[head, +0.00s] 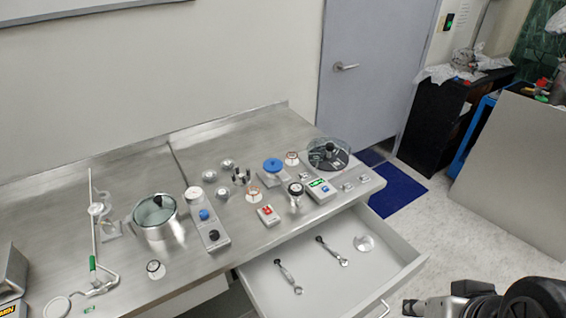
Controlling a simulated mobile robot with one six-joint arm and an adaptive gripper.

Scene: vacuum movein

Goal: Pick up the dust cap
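A round blue cap (273,165), the likeliest dust cap, sits on top of a small grey unit (269,181) on the steel bench. I cannot confirm that it is the dust cap, as other small round parts lie nearby. My gripper (412,307) shows in part at the bottom right edge, low and to the right of the open drawer. It is well apart from the blue cap and the bench. Its fingers are too dark and cut off to tell open from shut.
Around the cap stand a glass-covered dish (328,155), metal parts and small instruments. A lidded pot (160,222) stands farther left. The open drawer (335,285) holds two wrenches and a round part, and juts out between my gripper and the bench.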

